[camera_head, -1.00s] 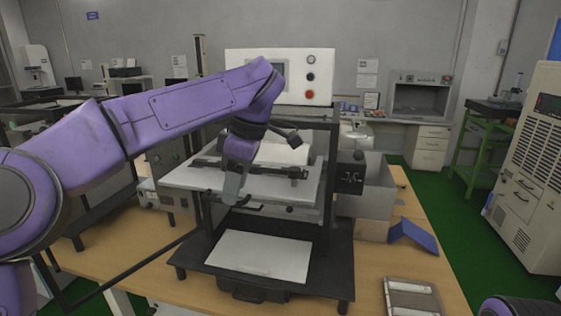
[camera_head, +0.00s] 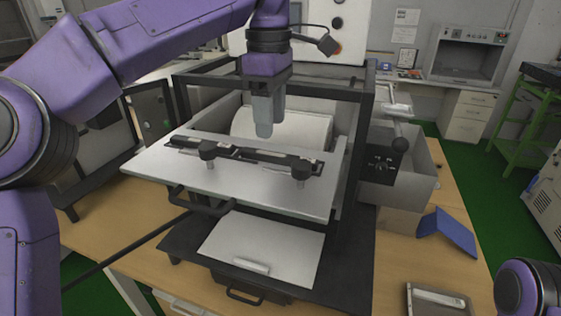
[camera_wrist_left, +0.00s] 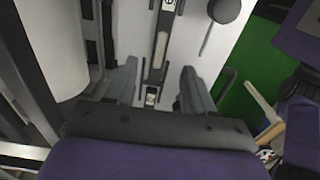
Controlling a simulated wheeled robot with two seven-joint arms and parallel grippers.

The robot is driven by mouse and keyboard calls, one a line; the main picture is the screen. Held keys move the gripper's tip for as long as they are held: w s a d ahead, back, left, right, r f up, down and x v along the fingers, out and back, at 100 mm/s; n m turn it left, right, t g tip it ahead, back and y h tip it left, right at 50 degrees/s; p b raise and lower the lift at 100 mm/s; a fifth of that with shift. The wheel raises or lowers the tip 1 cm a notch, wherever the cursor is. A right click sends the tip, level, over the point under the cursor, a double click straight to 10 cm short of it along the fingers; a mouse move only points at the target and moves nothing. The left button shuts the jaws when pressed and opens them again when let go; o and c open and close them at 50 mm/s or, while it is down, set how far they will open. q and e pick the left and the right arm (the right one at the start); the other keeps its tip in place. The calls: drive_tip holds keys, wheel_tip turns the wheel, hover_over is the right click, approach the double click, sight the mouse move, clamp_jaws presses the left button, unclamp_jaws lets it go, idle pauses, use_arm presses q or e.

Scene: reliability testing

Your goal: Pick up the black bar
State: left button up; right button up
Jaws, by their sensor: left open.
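My left gripper (camera_head: 266,131) points down just behind and above the bar's middle in the head view. In the left wrist view its open fingers (camera_wrist_left: 158,75) stand apart on either side of the bar's line. Nothing is between them that I can see held. My right gripper is out of view.
The machine's black frame (camera_head: 360,130) surrounds the plate, with a white cylinder (camera_head: 300,128) behind. A lower white plate (camera_head: 290,245) sits below. A blue piece (camera_head: 448,232) and a grey case (camera_head: 437,303) lie on the wooden table (camera_head: 400,262) to the right.

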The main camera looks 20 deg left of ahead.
sight(272, 154)
use_arm(q)
drive_tip(key=shift+s+f+b, duration=0.15)
drive_tip(key=shift+s+f, duration=0.1)
drive_tip(key=shift+f, duration=0.3)
drive_tip(key=shift+s+f+b, duration=0.15)
drive_tip(key=shift+s+f, duration=0.1)
drive_tip(key=shift+f, duration=0.25)
drive_tip(key=f, duration=0.1)
drive_tip(key=w+f, duration=0.1)
drive_tip(key=f, duration=0.2)
drive_tip(key=shift+w+d+f+b, duration=0.1)
drive_tip(key=shift+w+f+b, duration=0.05)
drive_tip(key=shift+w+b, duration=0.2)
drive_tip(key=shift+s, duration=0.5)
drive_tip(key=shift+c, duration=1)
clamp_jaws()
